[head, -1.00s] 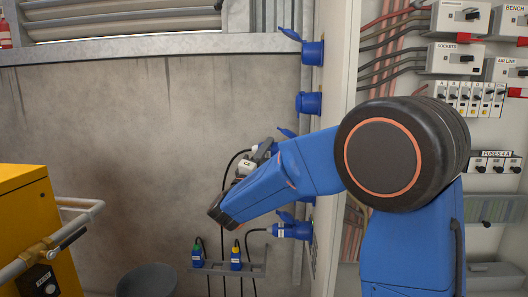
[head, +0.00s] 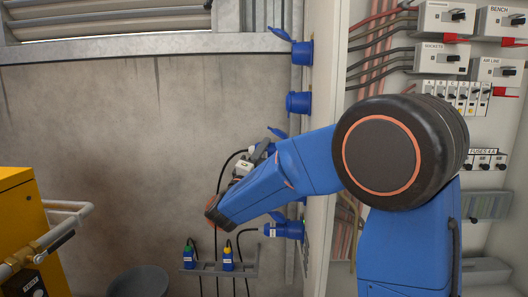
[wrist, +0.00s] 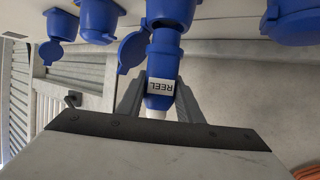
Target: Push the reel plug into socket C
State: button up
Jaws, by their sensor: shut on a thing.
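The reel plug (wrist: 160,88) is blue, with a white REEL label upside down in the wrist view. My gripper (wrist: 159,98) is shut on it, a grey finger on either side. The plug's front lines up with a blue socket (wrist: 160,24) whose lid hangs open to the left. The front meets the socket mouth; I cannot tell how deep it sits. In the head view my gripper (head: 252,158) is at the third socket position down the cabinet side, mostly hidden by my arm. I cannot read any socket letter.
Two sockets (head: 301,52) (head: 299,102) are above, and a plugged one (head: 285,229) is below. Two plugs (head: 190,256) (head: 228,259) stand in a rack (head: 250,268). A yellow machine (head: 22,225) with a rail is at left. Black cables hang near the wall.

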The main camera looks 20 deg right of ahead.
aim_at(273, 150)
jog(key=shift+s+d, duration=0.25)
jog(key=shift+d, duration=0.45)
jog(key=shift+s+d, duration=0.2)
jog(key=shift+d, duration=0.5)
dwell(1.0)
jog(key=o, duration=1.3)
